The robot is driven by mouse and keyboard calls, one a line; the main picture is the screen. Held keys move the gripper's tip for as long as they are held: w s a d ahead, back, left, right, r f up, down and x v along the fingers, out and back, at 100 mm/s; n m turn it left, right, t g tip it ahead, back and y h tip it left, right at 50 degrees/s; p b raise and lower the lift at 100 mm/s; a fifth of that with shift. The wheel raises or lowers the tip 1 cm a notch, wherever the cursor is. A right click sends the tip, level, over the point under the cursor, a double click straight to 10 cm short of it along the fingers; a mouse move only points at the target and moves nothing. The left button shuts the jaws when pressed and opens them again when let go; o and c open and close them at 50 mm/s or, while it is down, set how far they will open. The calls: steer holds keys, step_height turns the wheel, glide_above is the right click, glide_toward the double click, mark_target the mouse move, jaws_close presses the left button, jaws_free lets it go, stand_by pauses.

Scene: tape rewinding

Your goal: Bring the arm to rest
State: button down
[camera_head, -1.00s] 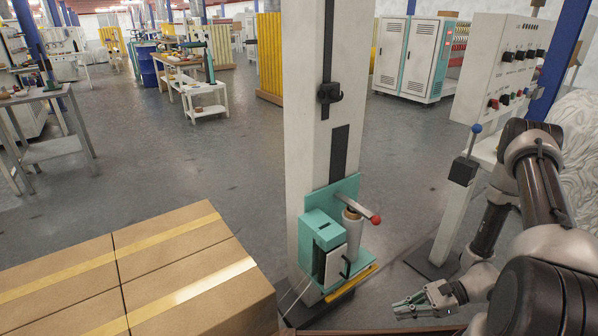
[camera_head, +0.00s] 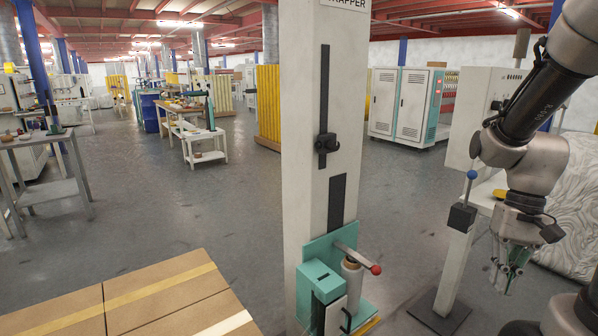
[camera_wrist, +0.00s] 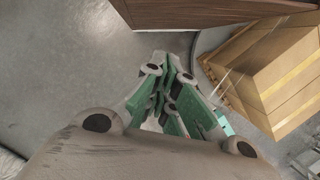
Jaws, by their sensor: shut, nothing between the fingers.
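My gripper (camera_head: 503,287) hangs at the right of the head view, pointing down, with its fingers shut and empty. In the wrist view its green and grey fingers (camera_wrist: 172,95) come together over bare grey floor. My arm reaches up above it, in front of the control panel. The gripper looks apart from everything around it.
The white wrapper column (camera_head: 318,150) with its teal carriage (camera_head: 322,283) and film roll (camera_head: 352,280) stands left of my gripper. A blue-knobbed lever post (camera_head: 455,245) is close to my gripper. Taped boxes (camera_head: 150,300) are at lower left; they also show in the wrist view (camera_wrist: 275,70).

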steer(key=s+a+r+n+t+h, duration=0.1)
steer(key=s+a+r+n+t, duration=0.2)
steer(key=r, duration=1)
steer(key=t, duration=0.3)
steer(key=shift+s+t+h, duration=0.15)
steer(key=shift+t+h, duration=0.25)
stand_by(0.7)
